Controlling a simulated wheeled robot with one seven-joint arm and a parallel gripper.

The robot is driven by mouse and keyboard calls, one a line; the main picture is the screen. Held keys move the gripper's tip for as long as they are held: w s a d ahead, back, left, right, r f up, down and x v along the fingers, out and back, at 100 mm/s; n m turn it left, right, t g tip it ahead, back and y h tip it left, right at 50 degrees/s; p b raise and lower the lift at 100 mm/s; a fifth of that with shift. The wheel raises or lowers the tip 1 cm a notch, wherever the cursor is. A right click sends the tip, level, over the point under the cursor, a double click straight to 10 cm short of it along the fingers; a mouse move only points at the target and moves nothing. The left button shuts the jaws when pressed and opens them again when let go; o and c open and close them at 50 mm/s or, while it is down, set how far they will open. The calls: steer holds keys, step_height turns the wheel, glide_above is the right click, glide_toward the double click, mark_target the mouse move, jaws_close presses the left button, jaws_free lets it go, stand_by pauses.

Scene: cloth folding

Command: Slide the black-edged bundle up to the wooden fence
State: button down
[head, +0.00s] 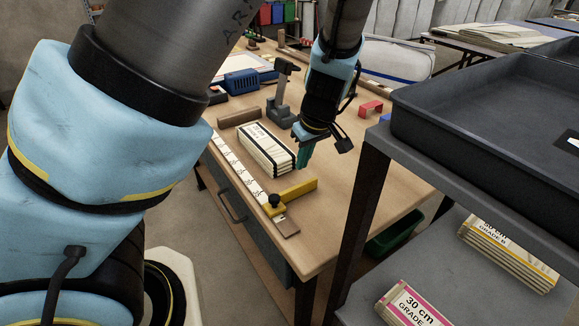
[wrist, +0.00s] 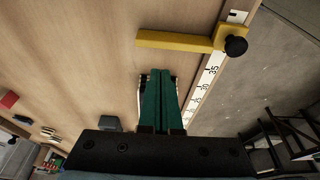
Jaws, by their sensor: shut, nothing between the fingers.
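The black-edged bundle (head: 262,150), a pale stack with black bands, lies flat on the workbench, beside the ruler strip. The wooden fence (head: 239,117), a brown bar, lies just beyond the bundle's far end; a narrow strip of bench seems to show between them. My gripper (head: 305,158) points down at the bundle's near right end, with its green fingers shut and empty. Whether they touch the bundle is unclear. In the wrist view the fingers (wrist: 160,78) hide most of the bundle, and only its edges (wrist: 144,79) show.
A yellow stop (head: 299,189) with a black knob sits on the ruler (head: 236,168) nearer the bench front. A grey clamp-like tool (head: 282,95) stands right of the fence. A red bracket (head: 371,107) lies farther right. A dark shelf tray (head: 480,110) flanks the bench's right side.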

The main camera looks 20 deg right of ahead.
mark_target(274, 149)
steer(key=x, duration=0.5)
steer(key=shift+w+a+f, duration=0.1)
steer(key=shift+f, duration=0.25)
steer(key=w, duration=0.1)
steer(key=w+p, duration=0.1)
steer(key=w, duration=0.1)
steer(key=shift+a+f, duration=0.25)
steer(key=shift+w+a+f+p, duration=0.1)
steer(key=shift+w+p, duration=0.2)
steer(key=shift+w, duration=0.25)
steer(key=w, duration=0.2)
steer(key=w+a, duration=0.1)
steer(key=w, duration=0.2)
steer(key=w+b, duration=0.1)
steer(key=w, duration=0.2)
steer(key=shift+a, duration=0.25)
steer(key=shift+s, duration=0.1)
